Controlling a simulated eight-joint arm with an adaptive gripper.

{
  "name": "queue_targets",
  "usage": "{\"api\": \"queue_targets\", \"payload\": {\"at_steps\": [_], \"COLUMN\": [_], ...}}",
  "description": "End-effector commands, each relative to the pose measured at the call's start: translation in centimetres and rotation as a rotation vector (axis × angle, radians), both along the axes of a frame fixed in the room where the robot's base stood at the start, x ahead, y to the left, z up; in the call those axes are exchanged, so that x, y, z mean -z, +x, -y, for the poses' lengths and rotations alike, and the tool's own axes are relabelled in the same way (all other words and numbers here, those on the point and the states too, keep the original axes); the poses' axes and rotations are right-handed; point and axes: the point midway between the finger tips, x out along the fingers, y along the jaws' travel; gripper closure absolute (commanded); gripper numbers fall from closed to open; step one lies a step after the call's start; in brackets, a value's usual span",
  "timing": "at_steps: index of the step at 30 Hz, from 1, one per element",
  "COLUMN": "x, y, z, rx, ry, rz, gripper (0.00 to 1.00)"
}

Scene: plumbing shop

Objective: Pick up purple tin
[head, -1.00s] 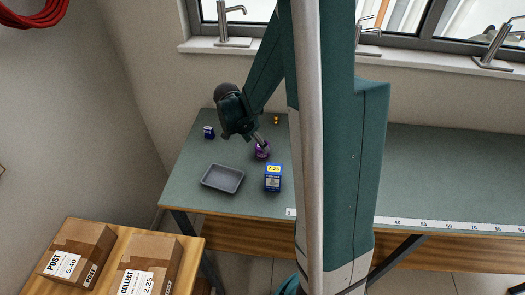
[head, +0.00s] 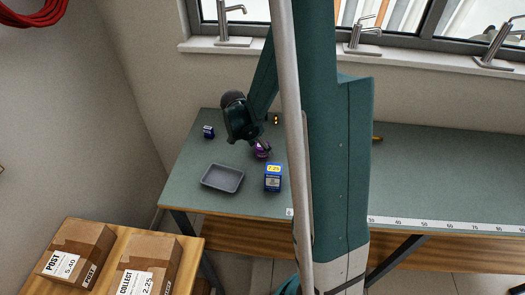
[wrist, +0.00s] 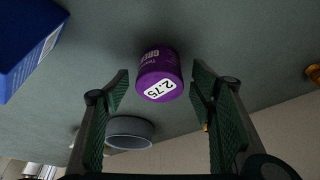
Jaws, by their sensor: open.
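The purple tin (head: 262,151) stands on the green-grey bench top in the head view, with my gripper (head: 258,143) right at it and partly covering it. In the wrist view the purple tin (wrist: 160,72) has a white label reading 2.75. It lies ahead of and between my gripper's fingers (wrist: 160,88), with gaps on both sides. The fingers are open and nothing is held.
A blue box (head: 273,178) with a yellow label stands close in front of the tin; it shows in the wrist view (wrist: 22,40). A grey tray (head: 222,178) lies front left. A small dark blue item (head: 208,131) is further left. Small brass pieces (head: 276,119) lie behind.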

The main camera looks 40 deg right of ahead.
Motion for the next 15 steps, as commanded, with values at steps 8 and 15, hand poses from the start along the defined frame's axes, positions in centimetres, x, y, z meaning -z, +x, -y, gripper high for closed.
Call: {"api": "queue_targets", "payload": {"at_steps": [8,15], "x": [1.5,1.5], "y": [0.0,0.0], "z": [0.6,0.6], "rx": [0.001,0.001], "ry": [0.0,0.0], "rz": [0.0,0.0], "gripper": [0.45,0.45]}}
